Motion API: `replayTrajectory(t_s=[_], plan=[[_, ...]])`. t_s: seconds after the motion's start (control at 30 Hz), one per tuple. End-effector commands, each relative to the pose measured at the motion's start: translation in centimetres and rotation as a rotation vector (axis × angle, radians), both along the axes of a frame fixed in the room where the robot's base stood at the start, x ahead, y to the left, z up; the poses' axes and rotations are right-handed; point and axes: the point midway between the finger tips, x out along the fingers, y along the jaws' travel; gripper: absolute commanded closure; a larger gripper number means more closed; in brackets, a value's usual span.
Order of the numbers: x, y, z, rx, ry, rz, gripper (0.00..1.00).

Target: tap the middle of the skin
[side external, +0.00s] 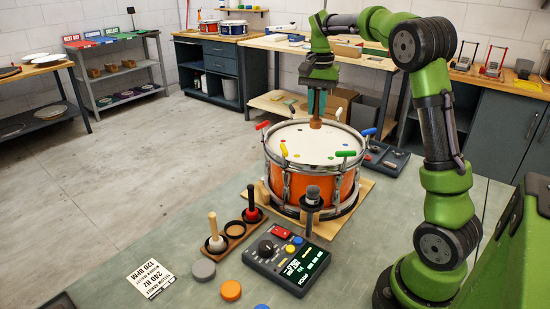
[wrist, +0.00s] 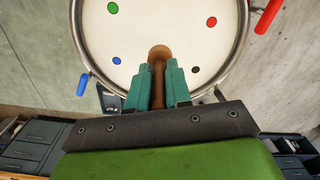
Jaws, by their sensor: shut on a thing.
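The drum (side external: 280,173) has an orange shell and stands on a wooden board. Its white skin (side external: 300,144) carries small coloured dots and also fills the top of the wrist view (wrist: 135,30). My gripper (side external: 317,112) is above the far part of the skin in the side view, shut on a brown wooden mallet (side external: 316,123). In the wrist view the fingers (wrist: 162,88) grip the mallet's handle. Its round head (wrist: 160,53) overlaps the skin between the blue and black dots, toward the near rim. I cannot tell whether the head touches the skin.
Coloured handles, including a green one (side external: 345,154), stick out around the drum rim. A printed card (side external: 153,278) and coloured discs lie nearby.

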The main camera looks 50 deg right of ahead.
Motion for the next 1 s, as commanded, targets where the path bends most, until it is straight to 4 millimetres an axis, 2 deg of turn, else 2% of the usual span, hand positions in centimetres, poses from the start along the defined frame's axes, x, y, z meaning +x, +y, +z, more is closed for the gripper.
replayTrajectory(t_s=[0.1,0.23,0.4,0.57,0.83,1.0], plan=[[0.0,0.0,-1.2,0.000,0.002,0.001,1.00],[0.0,0.0,-1.7,0.001,0.003,0.001,1.00],[-0.1,0.1,-5.1,0.002,0.006,0.002,1.00],[0.1,0.0,-4.2,-0.001,0.000,0.002,1.00],[0.1,-0.1,-0.5,-0.003,-0.002,0.001,1.00],[0.0,0.0,0.2,0.000,0.001,0.000,1.00]])
